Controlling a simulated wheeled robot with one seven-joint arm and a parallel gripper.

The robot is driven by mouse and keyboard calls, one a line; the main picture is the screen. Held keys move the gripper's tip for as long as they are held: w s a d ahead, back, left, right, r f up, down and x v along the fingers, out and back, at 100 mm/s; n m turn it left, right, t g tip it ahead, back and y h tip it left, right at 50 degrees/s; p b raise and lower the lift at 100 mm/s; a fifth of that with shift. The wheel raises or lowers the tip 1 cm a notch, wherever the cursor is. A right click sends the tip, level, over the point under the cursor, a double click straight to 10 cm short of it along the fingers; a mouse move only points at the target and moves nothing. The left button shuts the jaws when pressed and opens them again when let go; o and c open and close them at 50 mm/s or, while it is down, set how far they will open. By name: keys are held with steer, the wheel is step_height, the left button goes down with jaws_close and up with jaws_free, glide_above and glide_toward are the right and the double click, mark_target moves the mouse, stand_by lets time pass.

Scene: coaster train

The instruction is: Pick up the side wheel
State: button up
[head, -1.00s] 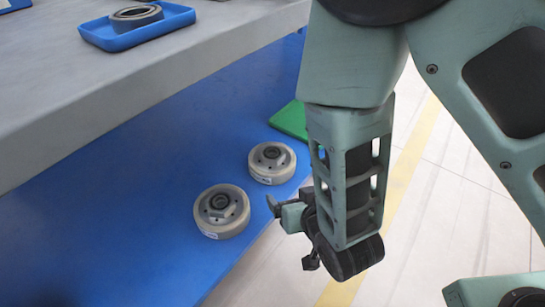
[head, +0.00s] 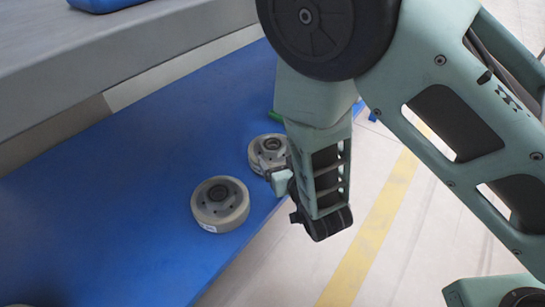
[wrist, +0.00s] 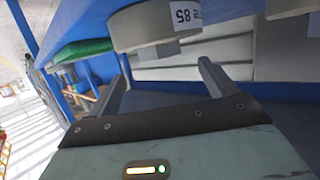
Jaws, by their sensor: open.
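Two round grey-beige wheels lie flat on the blue surface. The nearer wheel (head: 220,204) is clear of my gripper. The farther wheel (head: 264,148) is partly covered by my gripper (head: 275,177), which is at its near right edge. In the wrist view, a wheel with an "85" label (wrist: 153,27) is just beyond and between the spread fingers of my gripper (wrist: 163,82); it appears to be the farther one. Part of another wheel (wrist: 288,7) shows at the top right. My gripper is open and empty. Contact with the wheel cannot be told.
A grey shelf (head: 140,50) overhangs the blue surface (head: 110,220) at the upper left. A blue tray (head: 105,3) is partly in view on it. A green piece (wrist: 82,49) lies beyond the wheels. Pale floor with a yellow line (head: 370,235) is at right.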

mark_target(270, 139)
steer(key=shift+b+x, duration=1.25)
steer(key=shift+x, duration=1.8)
steer(key=shift+a+r, duration=0.1)
steer(key=shift+c, duration=0.4)
steer(key=c, duration=1.5)
steer(key=shift+w+r, duration=0.1)
steer(key=shift+r, duration=0.15)
jaws_close()
steer(key=shift+r, duration=0.1)
